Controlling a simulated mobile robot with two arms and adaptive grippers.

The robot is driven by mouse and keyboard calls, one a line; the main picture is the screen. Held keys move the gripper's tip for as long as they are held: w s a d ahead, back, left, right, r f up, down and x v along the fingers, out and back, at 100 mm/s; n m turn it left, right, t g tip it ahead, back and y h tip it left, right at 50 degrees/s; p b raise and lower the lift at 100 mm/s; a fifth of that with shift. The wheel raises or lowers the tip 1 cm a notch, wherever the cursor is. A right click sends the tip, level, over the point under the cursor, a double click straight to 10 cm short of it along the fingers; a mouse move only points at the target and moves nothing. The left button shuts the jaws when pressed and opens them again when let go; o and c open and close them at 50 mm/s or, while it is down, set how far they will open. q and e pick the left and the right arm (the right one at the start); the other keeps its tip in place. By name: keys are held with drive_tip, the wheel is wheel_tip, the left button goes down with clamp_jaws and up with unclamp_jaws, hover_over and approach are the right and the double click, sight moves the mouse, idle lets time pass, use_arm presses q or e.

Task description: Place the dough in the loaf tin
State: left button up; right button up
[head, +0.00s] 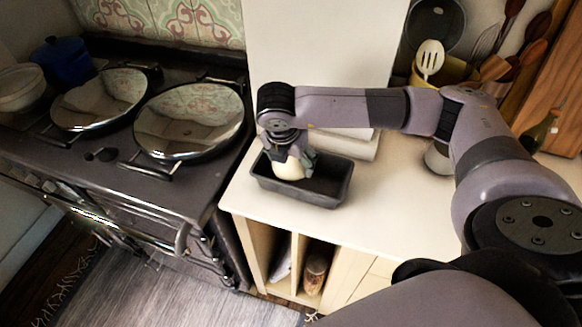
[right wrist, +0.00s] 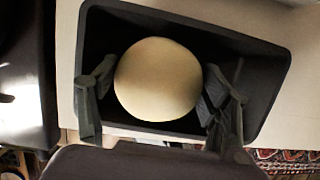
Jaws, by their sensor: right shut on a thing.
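The dough (right wrist: 157,80) is a smooth, pale round ball. In the right wrist view it sits between the two fingers of my right gripper (right wrist: 160,100), which is shut on it. In the head view the dough (head: 288,167) shows under my right gripper (head: 291,153), within the outline of the loaf tin. The loaf tin (head: 325,196) is dark grey and rectangular, on the pale counter; it also shows in the right wrist view (right wrist: 262,60). I cannot tell whether the dough touches the tin's floor. My left gripper is not in view.
A dark range cooker (head: 160,190) with two round shiny lids stands left of the counter (head: 240,192). A blue pot (head: 65,60) stands at its back. A utensil pot (head: 445,75) with wooden spoons stands at the back right. The counter right of the tin has free room.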

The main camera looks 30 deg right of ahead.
sight(291, 171)
wheel_tip(291, 171, down, 4)
drive_tip(key=shift+r+p, duration=0.2)
drive_tip(key=shift+p, duration=0.25)
drive_tip(key=shift+f, duration=0.4)
drive_tip(key=o, duration=1.5)
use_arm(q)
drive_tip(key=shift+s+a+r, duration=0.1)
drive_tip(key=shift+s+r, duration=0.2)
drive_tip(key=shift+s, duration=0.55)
use_arm(e)
drive_tip(key=shift+o, duration=0.2)
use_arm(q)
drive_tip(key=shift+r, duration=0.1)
